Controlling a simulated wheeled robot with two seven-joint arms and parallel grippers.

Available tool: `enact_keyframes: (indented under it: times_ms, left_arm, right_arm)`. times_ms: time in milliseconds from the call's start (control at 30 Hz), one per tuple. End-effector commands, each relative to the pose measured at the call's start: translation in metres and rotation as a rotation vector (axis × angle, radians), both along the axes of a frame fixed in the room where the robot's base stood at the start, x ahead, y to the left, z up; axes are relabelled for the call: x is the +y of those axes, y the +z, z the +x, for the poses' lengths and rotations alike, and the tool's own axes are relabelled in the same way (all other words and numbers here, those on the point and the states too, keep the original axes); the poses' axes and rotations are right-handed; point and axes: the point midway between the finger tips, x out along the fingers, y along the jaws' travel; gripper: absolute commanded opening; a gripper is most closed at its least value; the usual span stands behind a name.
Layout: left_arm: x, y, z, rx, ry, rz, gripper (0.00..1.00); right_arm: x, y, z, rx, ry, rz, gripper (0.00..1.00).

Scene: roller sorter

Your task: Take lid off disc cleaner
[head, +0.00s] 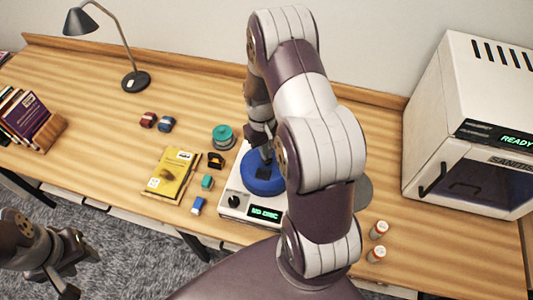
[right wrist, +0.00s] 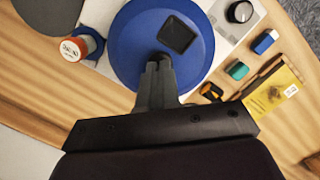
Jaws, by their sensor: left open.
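The disc cleaner (head: 230,205) is a white box with a black dial and a green display, on the desk's front part. Its round blue lid (head: 250,184) sits on top and has a square black knob (right wrist: 177,35). My right gripper (head: 267,153) is above the lid. In the right wrist view its fingers (right wrist: 158,72) are close together, with tips at the knob's lower left edge; I cannot tell whether they touch it. My right arm hides the cleaner's right part in the head view. My left gripper (head: 78,268) is open and empty, over the floor at lower left.
A yellow book (head: 172,174), a teal spool-like item (head: 223,136) and small coloured blocks (head: 207,182) lie left of the cleaner. Two orange-and-white bottles (head: 378,230) stand right. A white sanitiser cabinet (head: 460,130) stands at far right. A lamp (head: 136,80) stands at the back.

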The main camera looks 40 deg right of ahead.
Motion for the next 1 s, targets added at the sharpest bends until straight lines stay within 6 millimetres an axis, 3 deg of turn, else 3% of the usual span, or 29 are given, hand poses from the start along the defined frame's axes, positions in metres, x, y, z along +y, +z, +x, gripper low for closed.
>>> enact_keyframes:
  times_ms: [33,300,500,867,900,1000]
  left_arm:
    - [0.000,-0.011,0.000,0.000,0.000,0.000,0.43]
    - [0.000,-0.028,0.000,0.000,0.000,0.000,0.43]
    - [0.000,-0.033,0.000,0.000,0.000,0.000,0.43]
    - [0.000,-0.033,0.000,0.000,0.000,0.000,0.43]
    - [0.000,-0.033,0.000,0.000,0.000,0.000,0.43]
    - [0.000,-0.033,0.000,0.000,0.000,0.000,0.43]
  right_arm:
    - [0.002,0.001,-0.005,0.009,0.000,0.003,0.00]
    - [0.031,0.047,-0.063,-0.003,0.001,-0.001,0.00]
    - [0.047,0.073,-0.094,-0.004,0.000,-0.001,0.00]
    - [0.051,0.081,-0.104,-0.003,-0.001,-0.001,0.00]
    - [0.051,0.081,-0.104,-0.003,-0.001,-0.001,0.04]
    - [0.051,0.081,-0.103,-0.004,-0.001,-0.002,0.37]
